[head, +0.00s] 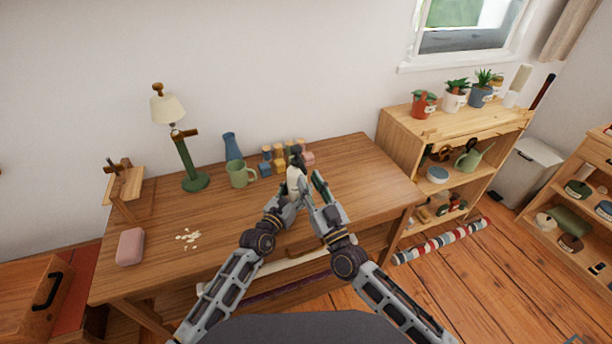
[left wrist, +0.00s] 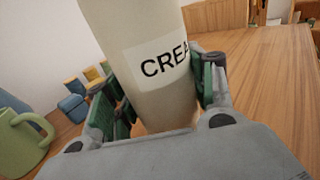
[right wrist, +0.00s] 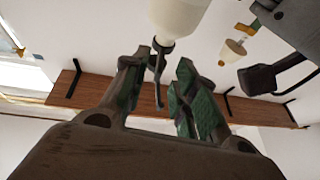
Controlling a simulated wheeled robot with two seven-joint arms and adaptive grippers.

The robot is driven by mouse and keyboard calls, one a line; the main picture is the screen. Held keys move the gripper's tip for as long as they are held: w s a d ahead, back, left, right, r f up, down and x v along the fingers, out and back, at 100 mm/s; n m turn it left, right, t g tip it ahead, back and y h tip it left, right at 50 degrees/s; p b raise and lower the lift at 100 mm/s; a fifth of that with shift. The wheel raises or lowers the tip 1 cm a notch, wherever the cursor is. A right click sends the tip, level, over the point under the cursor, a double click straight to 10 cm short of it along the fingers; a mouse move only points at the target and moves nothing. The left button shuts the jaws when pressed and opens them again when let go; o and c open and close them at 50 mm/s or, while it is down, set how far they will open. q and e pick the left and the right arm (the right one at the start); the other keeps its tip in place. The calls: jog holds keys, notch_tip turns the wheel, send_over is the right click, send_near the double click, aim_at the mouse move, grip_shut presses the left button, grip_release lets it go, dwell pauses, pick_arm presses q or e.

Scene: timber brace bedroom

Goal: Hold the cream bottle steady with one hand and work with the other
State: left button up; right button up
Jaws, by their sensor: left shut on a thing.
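The cream bottle (head: 293,175), pale with a dark top, stands upright over the wooden desk. My left gripper (head: 290,190) is shut around its body. In the left wrist view the bottle (left wrist: 145,60) shows part of its label, "CREA", between the green finger pads; its base is hidden. My right gripper (head: 318,184) is beside the bottle on its right, with its fingers apart. In the upside-down right wrist view, the bottle (right wrist: 178,14) and its thin dark spout appear beyond the open fingers (right wrist: 162,85). I cannot tell whether they touch.
A green mug (head: 240,174), a blue vase (head: 232,146) and several coloured blocks (head: 268,162) stand behind the bottle. A lamp (head: 190,165), a pink block (head: 130,246) and pale crumbs (head: 188,237) are at the left. The desk's right part (head: 375,180) is clear.

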aim_at(300, 165)
jog(key=shift+x, duration=1.45)
jog(key=shift+c, duration=0.3)
grip_shut()
